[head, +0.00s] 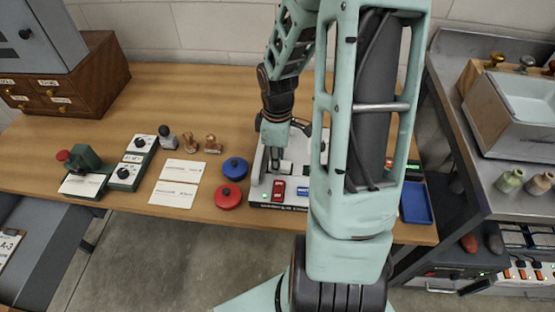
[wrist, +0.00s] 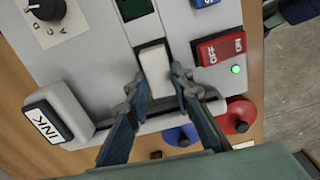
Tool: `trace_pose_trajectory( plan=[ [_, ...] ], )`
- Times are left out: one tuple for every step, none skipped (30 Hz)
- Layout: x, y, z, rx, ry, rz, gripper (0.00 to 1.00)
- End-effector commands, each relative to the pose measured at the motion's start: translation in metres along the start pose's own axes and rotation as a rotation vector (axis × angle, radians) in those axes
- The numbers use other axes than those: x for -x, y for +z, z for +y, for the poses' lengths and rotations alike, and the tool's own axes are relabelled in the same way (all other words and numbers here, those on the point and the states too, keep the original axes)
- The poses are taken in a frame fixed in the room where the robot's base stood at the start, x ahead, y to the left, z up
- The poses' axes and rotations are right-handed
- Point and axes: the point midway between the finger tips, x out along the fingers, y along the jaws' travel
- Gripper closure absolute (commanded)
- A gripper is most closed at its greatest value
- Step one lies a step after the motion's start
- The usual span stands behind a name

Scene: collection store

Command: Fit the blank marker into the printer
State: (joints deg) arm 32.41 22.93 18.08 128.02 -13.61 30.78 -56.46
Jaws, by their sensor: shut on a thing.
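The printer (wrist: 100,55) is a light grey machine with a red on/off switch (wrist: 221,47), a lit green lamp, a dial and an INK block (wrist: 47,122). In the head view the printer (head: 262,192) stands on the wooden table, partly hidden by my arm. My gripper (wrist: 160,82) is over the printer, its fingers shut on a white blank marker (wrist: 155,68). The marker points towards a dark green window (wrist: 133,8) on the printer. I cannot tell whether it is touching or seated in the printer. My gripper (head: 274,160) also shows small in the head view.
A blue pot (head: 235,168) and a red pot (head: 228,196) stand just left of the printer. A blue tray (head: 417,203) is at right.

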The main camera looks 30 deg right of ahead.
Motion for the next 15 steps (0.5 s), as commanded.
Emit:
trace_pose_trajectory(
  plan=[
    [-0.0011, 0.0000, -0.0001, 0.000, 0.000, 0.000, 0.99],
    [-0.0014, 0.0000, -0.0001, 0.000, 0.000, 0.000, 0.99],
    [-0.0016, 0.0000, -0.0001, 0.000, 0.000, 0.000, 0.99],
    [-0.0013, 0.0000, 0.0000, 0.000, 0.000, 0.000, 0.77],
    [-0.0012, 0.0000, -0.0001, 0.000, 0.000, 0.000, 0.74],
    [-0.0012, 0.0000, -0.0001, 0.000, 0.000, 0.000, 0.69],
    [-0.0012, 0.0001, -0.0001, 0.000, 0.000, 0.000, 0.66],
    [-0.0012, 0.0001, -0.0001, 0.000, 0.000, 0.000, 0.63],
    [-0.0012, 0.0001, -0.0002, 0.000, 0.000, 0.000, 0.59],
    [-0.0012, 0.0001, -0.0002, 0.000, 0.000, 0.000, 0.59],
    [-0.0012, 0.0001, -0.0002, 0.000, 0.000, 0.000, 0.59],
    [-0.0012, 0.0001, -0.0001, 0.000, 0.000, 0.000, 0.59],
    [-0.0012, 0.0001, -0.0001, 0.000, 0.000, 0.000, 0.59],
    [-0.0012, 0.0001, -0.0001, 0.000, 0.000, 0.000, 0.59],
    [-0.0012, 0.0001, -0.0001, 0.000, 0.000, 0.000, 0.59]
  ],
)
